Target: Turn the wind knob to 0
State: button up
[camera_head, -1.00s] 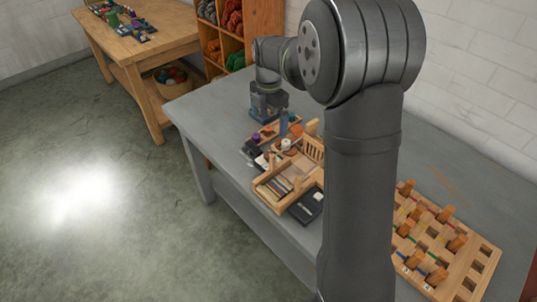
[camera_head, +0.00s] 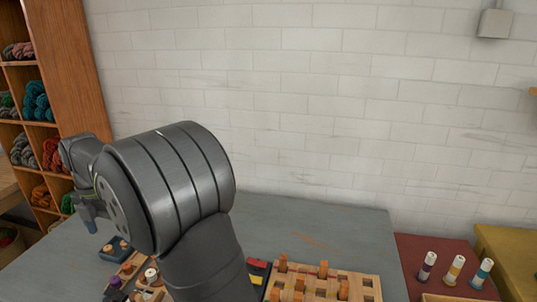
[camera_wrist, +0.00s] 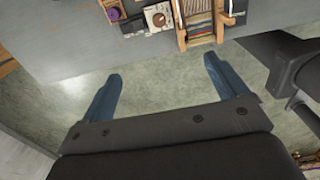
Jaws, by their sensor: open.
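My gripper (camera_wrist: 162,70) is open and empty in the wrist view, its two blue fingers pointing toward the grey table's edge. In the head view my gripper (camera_head: 88,218) is at the left, partly hidden by my own arm. A dark blue box with knobs (camera_head: 120,248) sits on the table below my gripper in the head view. I cannot read which knob is the wind knob or any setting.
The grey table (camera_head: 310,222) has free room at the back. A wooden peg board (camera_head: 330,286) stands at its front. A purple item (camera_wrist: 113,14) and a wooden rack (camera_wrist: 200,20) flank the dial box. Yarn shelves (camera_head: 40,100) stand at the left.

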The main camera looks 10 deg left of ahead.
jog(key=c, duration=1)
jog(key=f+m, duration=0.8)
jog(key=m, duration=0.2)
jog(key=f+m, duration=0.8)
jog(key=m, duration=0.2)
jog(key=f+m, duration=0.8)
jog(key=m, duration=0.2)
jog(key=shift+w+a+f, duration=0.1)
jog(key=shift+a+f, duration=0.1)
jog(key=shift+f, duration=0.15)
jog(key=c, duration=0.7)
